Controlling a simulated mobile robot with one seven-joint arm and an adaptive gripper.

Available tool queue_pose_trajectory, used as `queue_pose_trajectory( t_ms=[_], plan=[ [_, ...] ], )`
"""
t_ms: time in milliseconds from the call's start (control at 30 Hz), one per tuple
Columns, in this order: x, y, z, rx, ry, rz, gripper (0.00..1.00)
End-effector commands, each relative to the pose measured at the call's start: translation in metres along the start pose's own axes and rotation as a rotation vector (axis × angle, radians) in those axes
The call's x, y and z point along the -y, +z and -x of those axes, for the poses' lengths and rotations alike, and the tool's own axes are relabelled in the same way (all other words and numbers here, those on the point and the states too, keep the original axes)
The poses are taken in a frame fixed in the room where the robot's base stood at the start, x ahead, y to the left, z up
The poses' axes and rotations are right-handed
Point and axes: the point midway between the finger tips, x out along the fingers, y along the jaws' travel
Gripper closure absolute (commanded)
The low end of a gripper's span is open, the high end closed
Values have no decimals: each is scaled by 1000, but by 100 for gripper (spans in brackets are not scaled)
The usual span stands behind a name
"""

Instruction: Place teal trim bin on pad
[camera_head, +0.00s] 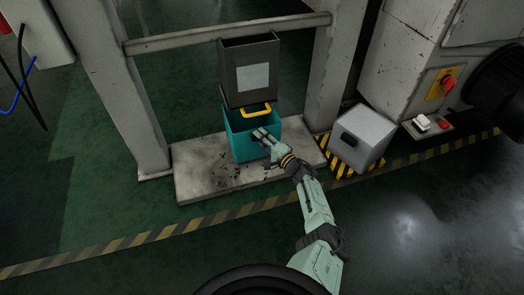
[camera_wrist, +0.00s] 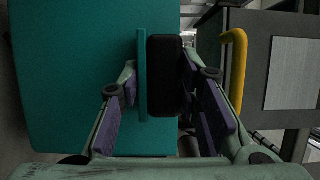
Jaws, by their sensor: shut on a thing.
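The teal trim bin (camera_head: 245,147) stands upright and open-topped on a pale worn slab (camera_head: 195,165) between two posts, just below and in front of a dark chute. My gripper (camera_head: 263,137) is at the bin's right front side. In the wrist view my gripper (camera_wrist: 166,85) is shut on the bin's black handle, next to a teal flange; the bin's teal wall (camera_wrist: 70,80) fills the left. A black-and-yellow striped pad (camera_head: 343,170) lies on the floor at right, under a grey bin. The inside of the teal bin is mostly hidden.
The dark chute (camera_head: 248,92) with a light panel and yellow handle (camera_head: 256,109) is directly above and behind the bin. The grey bin (camera_head: 366,137) with a black handle occupies the striped pad. Grey posts (camera_head: 110,85) flank the slab. Open floor lies in front.

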Motion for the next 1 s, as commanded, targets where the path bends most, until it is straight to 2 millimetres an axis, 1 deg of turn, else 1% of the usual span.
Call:
queue_pose_trajectory(
  t_ms=[33, 100, 200, 267, 500, 567, 833, 867, 1000],
  plan=[
    [-2, -4, -3, 2, -5, 2, 100],
    [-1, -6, -5, 2, -5, 1, 100],
    [1, -8, -7, 2, -5, 1, 100],
    [-2, -8, -7, 2, -5, 0, 100],
    [-30, -8, -6, 1, -4, 0, 100],
    [-35, -8, -6, 1, -4, -1, 100],
    [-33, -8, -6, 1, -3, 0, 100],
    [-36, -7, -6, 0, 1, -1, 67],
    [-35, -7, -6, 0, 0, -1, 57]
  ],
)
